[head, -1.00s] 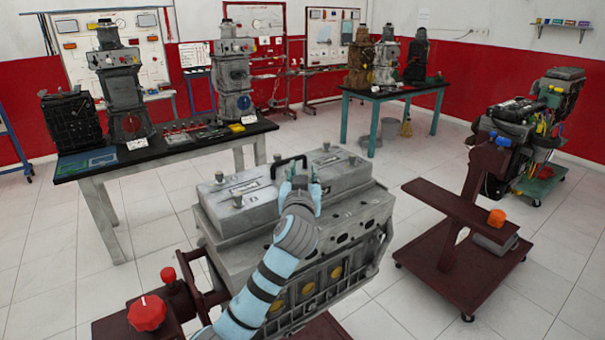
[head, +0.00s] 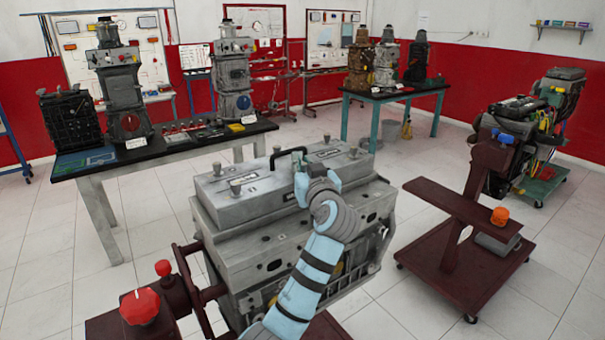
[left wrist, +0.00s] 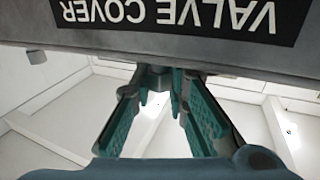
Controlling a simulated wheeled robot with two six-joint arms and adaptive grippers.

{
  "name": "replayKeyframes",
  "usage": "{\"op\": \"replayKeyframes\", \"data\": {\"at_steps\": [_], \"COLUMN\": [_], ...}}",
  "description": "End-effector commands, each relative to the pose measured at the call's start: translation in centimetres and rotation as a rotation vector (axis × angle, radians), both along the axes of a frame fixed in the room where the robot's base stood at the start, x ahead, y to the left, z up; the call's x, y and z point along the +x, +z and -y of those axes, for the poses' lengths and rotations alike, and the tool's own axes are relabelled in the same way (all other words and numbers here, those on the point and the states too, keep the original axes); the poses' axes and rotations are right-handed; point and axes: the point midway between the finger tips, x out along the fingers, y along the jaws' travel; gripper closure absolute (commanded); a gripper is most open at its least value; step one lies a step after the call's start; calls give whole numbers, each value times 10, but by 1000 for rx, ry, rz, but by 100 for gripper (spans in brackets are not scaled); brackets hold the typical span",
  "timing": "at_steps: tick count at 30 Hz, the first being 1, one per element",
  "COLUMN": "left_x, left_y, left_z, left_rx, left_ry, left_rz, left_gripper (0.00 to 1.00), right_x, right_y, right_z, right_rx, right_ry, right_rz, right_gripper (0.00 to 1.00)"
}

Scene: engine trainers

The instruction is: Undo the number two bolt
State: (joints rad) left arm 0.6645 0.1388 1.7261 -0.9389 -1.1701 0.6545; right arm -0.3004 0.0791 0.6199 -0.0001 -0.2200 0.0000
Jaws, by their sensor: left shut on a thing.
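A grey valve cover (head: 240,205) with a black carrying handle (head: 289,153) lies on the engine block (head: 270,245). Several grey bolts stand on its top, such as one at the front left (head: 236,187) and one at the right end (head: 353,152). My left gripper (head: 303,172) is at the cover's near edge, right of the handle, shut on a bolt that its fingers mostly hide. I cannot read a number on it. In the left wrist view the teal fingers (left wrist: 160,92) converge just below the upside-down VALVE COVER label (left wrist: 165,15). My right gripper is out of view.
A dark red stand with a red knob (head: 140,306) is at the near left. A dark red wheeled stand (head: 462,262) is at the right. A black-topped table (head: 190,143) with engine models is behind at the left. Tiled floor between them is clear.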

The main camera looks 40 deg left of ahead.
Motion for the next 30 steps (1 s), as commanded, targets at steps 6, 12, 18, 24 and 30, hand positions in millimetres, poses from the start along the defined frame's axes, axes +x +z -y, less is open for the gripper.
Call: {"op": "replayKeyframes", "data": {"at_steps": [6, 12, 18, 24, 30], "left_x": [1, 1, 0, 0, 0], "left_y": [-4, -2, -1, 0, 0], "left_z": [1, 1, 0, 0, 0], "left_rx": [1, 1, 0, 0, 1], "left_ry": [131, 210, 241, 244, 243], "left_rz": [3, 2, 2, 2, 1], "left_gripper": [100, 100, 100, 100, 74], "right_x": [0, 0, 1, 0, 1], "right_y": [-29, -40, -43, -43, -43], "right_z": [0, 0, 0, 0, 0], "right_rx": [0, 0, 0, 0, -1], "right_ry": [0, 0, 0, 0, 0], "right_rz": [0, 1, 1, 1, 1], "right_gripper": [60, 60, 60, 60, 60]}}
